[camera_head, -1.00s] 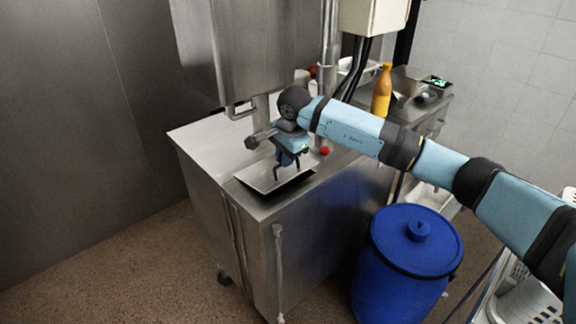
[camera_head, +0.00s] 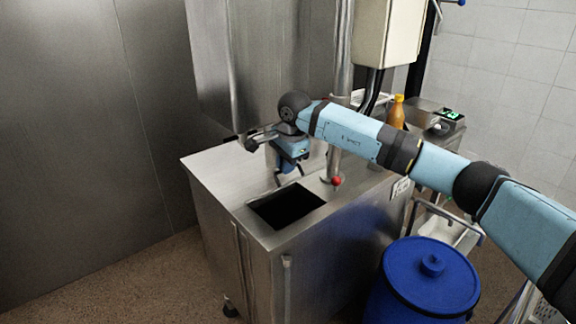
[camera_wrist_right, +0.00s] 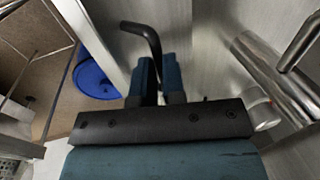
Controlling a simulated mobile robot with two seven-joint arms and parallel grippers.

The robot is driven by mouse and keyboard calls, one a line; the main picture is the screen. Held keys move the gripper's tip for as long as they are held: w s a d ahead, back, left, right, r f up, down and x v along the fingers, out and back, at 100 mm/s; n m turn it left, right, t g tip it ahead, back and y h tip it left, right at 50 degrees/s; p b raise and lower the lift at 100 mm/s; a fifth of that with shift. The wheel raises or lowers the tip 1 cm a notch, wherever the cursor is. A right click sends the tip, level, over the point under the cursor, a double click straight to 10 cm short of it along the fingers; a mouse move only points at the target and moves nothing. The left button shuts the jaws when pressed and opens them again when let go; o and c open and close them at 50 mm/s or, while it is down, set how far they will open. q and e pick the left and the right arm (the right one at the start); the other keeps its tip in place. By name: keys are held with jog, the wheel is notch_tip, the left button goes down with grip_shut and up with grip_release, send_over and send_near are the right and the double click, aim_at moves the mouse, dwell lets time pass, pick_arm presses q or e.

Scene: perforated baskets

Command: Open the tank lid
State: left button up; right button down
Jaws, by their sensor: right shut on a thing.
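The steel tank (camera_head: 215,188) stands in the middle of the head view. A dark square opening (camera_head: 286,206) shows in its top. My right gripper (camera_head: 286,178) is above the far edge of this opening, pointing down. In the right wrist view its two blue fingers (camera_wrist_right: 159,80) are shut on a dark bent handle (camera_wrist_right: 150,35), with brushed steel behind it. The lid's plate cannot be told apart from the other steel in the head view; the gripper may hide part of it. My left gripper is in neither view.
A steel column (camera_head: 238,70) and a vertical pipe (camera_head: 341,90) rise behind the opening. A red knob (camera_head: 337,181) is at the pipe's foot. A blue barrel (camera_head: 420,275) stands to the right, and an orange bottle (camera_head: 396,112) behind. The floor at left is clear.

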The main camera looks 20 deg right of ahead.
jog(key=shift+a+f, duration=0.15)
jog(key=shift+f, duration=0.2)
jog(key=c, duration=1.6)
grip_release()
jog(key=o, duration=0.4)
jog(key=shift+w+f, duration=0.15)
jog(key=shift+w+a+f, duration=0.1)
jog(key=shift+w, duration=0.1)
jog(key=shift+s+r, duration=0.15)
jog(key=shift+r, duration=0.2)
jog(key=v, duration=1.3)
jog(key=shift+r, duration=0.35)
